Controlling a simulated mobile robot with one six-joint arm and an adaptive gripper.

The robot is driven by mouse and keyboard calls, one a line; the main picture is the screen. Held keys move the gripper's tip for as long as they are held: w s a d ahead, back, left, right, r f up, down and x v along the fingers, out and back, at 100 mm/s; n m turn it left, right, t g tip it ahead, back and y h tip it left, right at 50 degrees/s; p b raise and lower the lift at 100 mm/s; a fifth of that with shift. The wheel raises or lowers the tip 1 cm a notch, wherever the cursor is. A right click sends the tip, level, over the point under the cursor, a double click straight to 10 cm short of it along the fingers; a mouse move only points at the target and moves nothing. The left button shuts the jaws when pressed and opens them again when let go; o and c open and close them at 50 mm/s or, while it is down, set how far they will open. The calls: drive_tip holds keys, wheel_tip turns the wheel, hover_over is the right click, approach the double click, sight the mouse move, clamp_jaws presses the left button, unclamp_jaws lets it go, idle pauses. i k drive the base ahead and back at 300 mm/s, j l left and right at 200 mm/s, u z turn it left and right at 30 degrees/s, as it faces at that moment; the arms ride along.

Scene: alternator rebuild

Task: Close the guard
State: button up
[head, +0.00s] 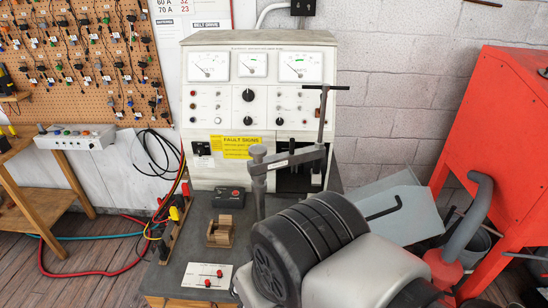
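The guard (400,184) appears to be the grey sheet-metal cover at the right side of the test bench (208,205). It is tilted outward, away from the clamp, and has a bent black handle (384,211). My arm hides its lower left part, and its hinge cannot be made out. The upright screw clamp (258,175) with a black T-handle stands uncovered on the bench, left of the guard. My light grey and black arm fills the lower middle, in front of the bench. My gripper does not show.
The gauge panel (262,107) stands behind the clamp. A wooden block (220,232) and a small white switch plate (207,276) lie on the bench's left. A red cabinet (507,135) with a grey hose (470,215) is close to the guard's right. Cables cross the floor at left.

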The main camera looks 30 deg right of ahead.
sight(429, 204)
drive_tip(key=z, duration=2.1)
drive_tip(key=i+j+z, duration=0.15)
drive_tip(key=z, duration=0.7)
